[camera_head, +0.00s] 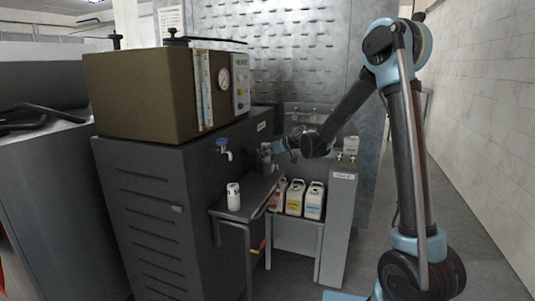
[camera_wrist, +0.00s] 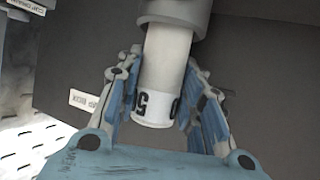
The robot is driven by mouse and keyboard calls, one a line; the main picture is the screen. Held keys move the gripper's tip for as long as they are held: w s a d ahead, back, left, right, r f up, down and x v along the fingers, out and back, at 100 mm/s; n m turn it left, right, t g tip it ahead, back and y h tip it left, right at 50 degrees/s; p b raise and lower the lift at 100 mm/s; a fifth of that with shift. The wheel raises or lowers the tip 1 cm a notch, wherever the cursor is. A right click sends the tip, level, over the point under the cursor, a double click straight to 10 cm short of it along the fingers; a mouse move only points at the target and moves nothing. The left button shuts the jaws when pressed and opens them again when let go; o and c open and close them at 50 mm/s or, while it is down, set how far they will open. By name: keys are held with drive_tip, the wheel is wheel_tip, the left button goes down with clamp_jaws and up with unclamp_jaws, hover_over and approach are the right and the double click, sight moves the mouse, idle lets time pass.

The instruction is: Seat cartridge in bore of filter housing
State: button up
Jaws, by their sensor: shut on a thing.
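The white cartridge (camera_wrist: 165,65), with a dark-marked band at its near end, is between the blue-padded fingers of my gripper (camera_wrist: 161,75) in the wrist view. My gripper is shut on it. The cartridge's far end meets the grey round filter housing (camera_wrist: 172,9) at the top of that view and is hidden by its rim. I cannot tell how deep it sits in the bore. In the head view my gripper (camera_head: 280,147) is close beside the housing (camera_head: 265,156) on the dark cabinet's side; the held cartridge is too small to make out.
A white, dark-marked cylinder (camera_head: 233,197) stands on the small grey shelf (camera_head: 255,193) below the housing. Several white jugs (camera_head: 295,198) stand on a low stand. A narrow grey post (camera_head: 338,230) rises on the right.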

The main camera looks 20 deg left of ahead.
drive_tip(key=shift+f, duration=0.95)
drive_tip(key=o, duration=1.3)
drive_tip(key=shift+d, duration=0.1)
drive_tip(key=shift+v, duration=5.9)
drive_tip(key=shift+r, duration=0.1)
